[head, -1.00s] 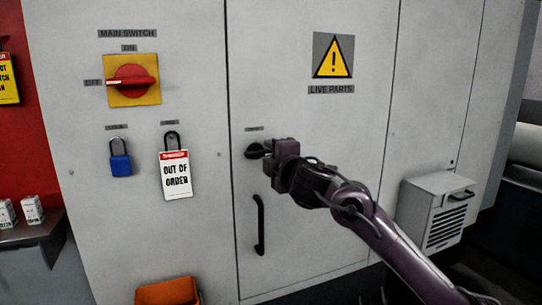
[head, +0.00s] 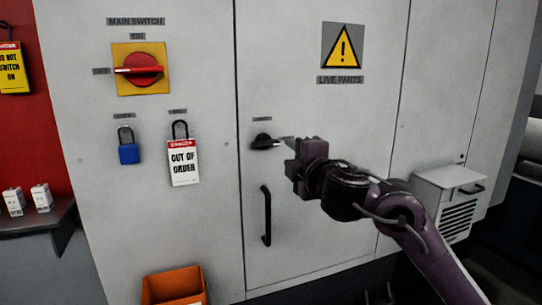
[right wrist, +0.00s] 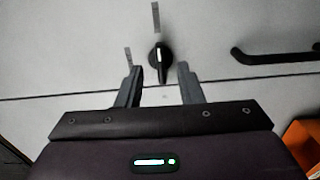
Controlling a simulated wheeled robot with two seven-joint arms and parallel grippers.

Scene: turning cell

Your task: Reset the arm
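My right gripper (head: 288,145) is in front of the grey cabinet door (head: 340,205), to the right of a small black rotary knob (head: 264,141). My left gripper is not in view.
A black door handle (head: 266,215) is below the knob. A red main switch (head: 140,70), a blue padlock (head: 128,152) and an out-of-order tag (head: 183,163) are to the left. An orange bin (head: 174,286) is below. A vented box (head: 450,200) is at right.

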